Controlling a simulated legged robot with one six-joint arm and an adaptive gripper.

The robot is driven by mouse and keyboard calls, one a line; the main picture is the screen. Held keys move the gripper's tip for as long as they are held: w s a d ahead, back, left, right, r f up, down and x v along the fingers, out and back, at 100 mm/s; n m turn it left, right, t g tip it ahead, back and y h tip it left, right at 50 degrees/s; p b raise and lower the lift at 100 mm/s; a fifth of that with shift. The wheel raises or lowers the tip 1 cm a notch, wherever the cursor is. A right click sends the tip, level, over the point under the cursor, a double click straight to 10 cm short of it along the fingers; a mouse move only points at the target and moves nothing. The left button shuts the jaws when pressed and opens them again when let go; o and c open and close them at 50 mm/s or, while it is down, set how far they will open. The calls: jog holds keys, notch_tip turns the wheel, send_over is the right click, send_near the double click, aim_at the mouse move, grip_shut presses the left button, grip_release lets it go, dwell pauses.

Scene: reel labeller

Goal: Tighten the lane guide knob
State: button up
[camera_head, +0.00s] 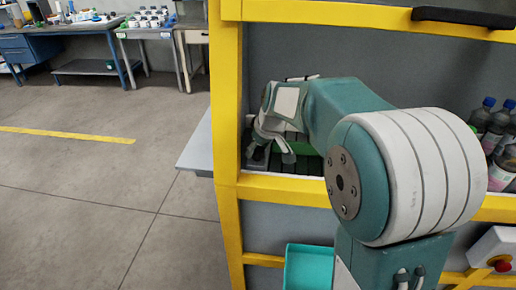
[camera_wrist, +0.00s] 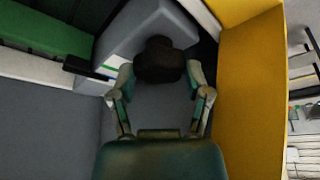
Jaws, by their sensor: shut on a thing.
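The lane guide knob (camera_wrist: 160,60) is a dark, rounded knob in front of a grey block in the wrist view. My gripper (camera_wrist: 160,78) has one finger on each side of the knob and is shut on it. In the head view my gripper (camera_head: 272,150) reaches inside the yellow-framed machine, beside the left yellow post. The knob cannot be made out in the head view, where my arm and gripper cover that area.
A yellow post (camera_wrist: 250,85) stands close to the right of my gripper. A green strip (camera_wrist: 45,28) runs at upper left. A teal bin (camera_head: 308,268) sits below. The floor at left is clear.

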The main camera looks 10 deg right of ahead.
jog(key=shift+f+m, duration=0.1)
jog(key=shift+m, duration=0.3)
jog(key=shift+s+a+f+m+h, duration=0.1)
jog(key=shift+m+h, duration=0.5)
jog(key=shift+m, duration=0.65)
jog(key=shift+a+m+h, duration=0.1)
jog(key=shift+m+h, duration=0.5)
jog(key=shift+m, duration=0.65)
jog(key=o, duration=1.2)
jog(key=shift+c, duration=0.2)
jog(key=shift+d+r, duration=0.1)
jog(key=shift+r, duration=0.1)
jog(key=n+y, duration=0.2)
jog(key=n, duration=0.3)
jog(key=shift+d+n, duration=0.1)
jog(key=shift+n, duration=0.3)
jog(key=v, duration=1)
jog(key=shift+d+r, duration=0.2)
jog(key=shift+r, duration=0.2)
